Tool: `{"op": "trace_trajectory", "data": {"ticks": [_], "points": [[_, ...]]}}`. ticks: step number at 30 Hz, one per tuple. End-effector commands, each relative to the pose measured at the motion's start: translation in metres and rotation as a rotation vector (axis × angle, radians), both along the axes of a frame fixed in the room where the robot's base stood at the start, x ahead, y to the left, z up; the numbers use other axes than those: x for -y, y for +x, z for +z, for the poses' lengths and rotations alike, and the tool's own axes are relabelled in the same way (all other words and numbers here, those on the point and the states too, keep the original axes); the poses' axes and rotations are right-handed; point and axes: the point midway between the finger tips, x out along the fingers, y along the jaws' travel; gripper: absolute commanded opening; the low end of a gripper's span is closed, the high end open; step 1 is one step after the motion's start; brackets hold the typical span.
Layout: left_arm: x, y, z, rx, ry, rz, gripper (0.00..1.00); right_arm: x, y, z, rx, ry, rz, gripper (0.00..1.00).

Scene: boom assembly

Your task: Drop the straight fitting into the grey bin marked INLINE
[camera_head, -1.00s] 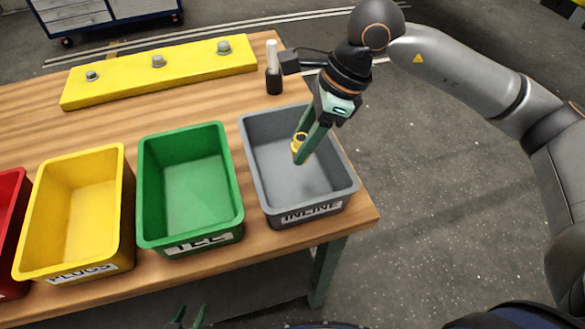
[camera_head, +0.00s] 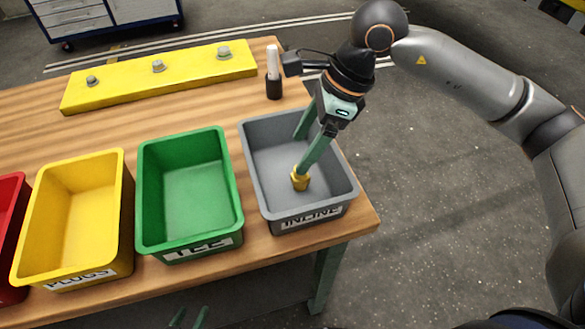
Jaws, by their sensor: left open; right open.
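The straight fitting (camera_head: 300,180) is a small brass-yellow piece inside the grey bin marked INLINE (camera_head: 250,165), low down near the middle of its floor. My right gripper (camera_head: 300,153) reaches into the grey bin from above with its green fingers spread apart. The nearer fingertip is right by the fitting and partly overlaps it; I cannot tell whether they touch. My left gripper (camera_head: 189,318) shows only as two green fingertips at the bottom edge, apart and empty, in front of the table.
A green bin (camera_head: 240,205) marked TEE, a yellow bin (camera_head: 127,215) marked PLUGS and a red bin stand to the left on the wooden table (camera_head: 40,128). A yellow bar (camera_head: 120,85) with bolts lies behind. A white-topped black marker-like object (camera_head: 273,85) stands behind the grey bin.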

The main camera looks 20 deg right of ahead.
Motion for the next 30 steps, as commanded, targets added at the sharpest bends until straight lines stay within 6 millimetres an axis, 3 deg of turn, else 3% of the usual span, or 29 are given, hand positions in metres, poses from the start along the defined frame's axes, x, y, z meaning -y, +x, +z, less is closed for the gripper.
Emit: {"op": "trace_trajectory", "data": {"ticks": [15, 21, 30], "points": [[0.0, 0.0, -0.001, -0.002, 0.001, -0.001, 0.5, 0.038, -0.008, 0.094, 0.005, 0.001, -0.002, 0.81], [0.0, 0.0, -0.001, -0.001, 0.001, -0.001, 0.5, 0.043, -0.01, 0.107, 0.002, 0.001, -0.001, 0.81], [0.0, 0.001, -0.001, -0.001, 0.002, -0.001, 0.5, 0.044, -0.01, 0.108, 0.002, 0.001, -0.001, 0.81]]}}
